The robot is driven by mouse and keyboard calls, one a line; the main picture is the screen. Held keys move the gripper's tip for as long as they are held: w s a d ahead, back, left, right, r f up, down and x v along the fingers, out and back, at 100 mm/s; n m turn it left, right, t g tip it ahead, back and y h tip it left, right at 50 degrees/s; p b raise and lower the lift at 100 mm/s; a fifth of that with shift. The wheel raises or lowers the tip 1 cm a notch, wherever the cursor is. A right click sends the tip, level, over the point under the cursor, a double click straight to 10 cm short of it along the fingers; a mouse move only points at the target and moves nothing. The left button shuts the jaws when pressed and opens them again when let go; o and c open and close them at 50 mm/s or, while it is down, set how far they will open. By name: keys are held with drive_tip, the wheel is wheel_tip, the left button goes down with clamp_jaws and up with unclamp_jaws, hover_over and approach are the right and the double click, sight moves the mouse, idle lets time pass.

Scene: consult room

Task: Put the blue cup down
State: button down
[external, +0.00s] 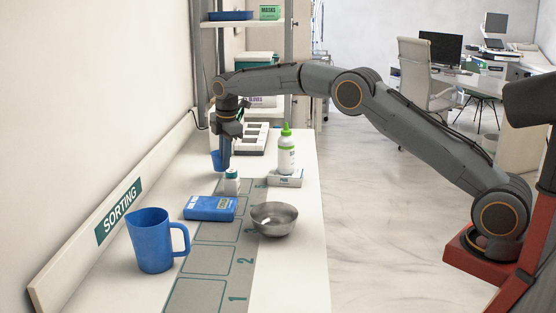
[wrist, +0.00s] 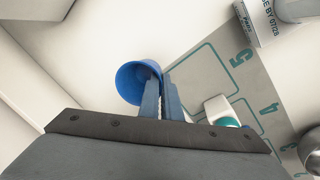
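The blue cup (external: 215,158) is small and hangs at my gripper (external: 226,166) over the far part of the sorting table, beside the wall. In the wrist view the cup (wrist: 128,84) opens toward the camera. My gripper's fingers (wrist: 161,84) are close together at its right wall, one on the inside and one on the outside, shut on it. The fingers partly hide the cup in the external view. I cannot tell whether the cup's base touches the table.
A white teal-capped container (external: 232,181) stands close to the gripper. A blue box (external: 210,208), metal bowl (external: 274,218) and blue pitcher (external: 151,240) stand nearer. A green-capped bottle (external: 286,155) and a compartment tray (external: 253,138) are farther back. Numbered fields mark the mat (external: 208,258).

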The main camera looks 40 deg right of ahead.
drive_tip(key=shift+f, duration=0.9)
drive_tip(key=shift+f, duration=0.2)
drive_tip(key=c, duration=2)
unclamp_jaws()
drive_tip(key=shift+r, duration=0.1)
drive_tip(key=r, duration=0.4)
drive_tip(key=s+r+b, duration=0.1)
drive_tip(key=r, duration=0.3)
drive_tip(key=s+r, duration=0.1)
drive_tip(key=r, duration=0.3)
drive_tip(key=shift+a, duration=0.15)
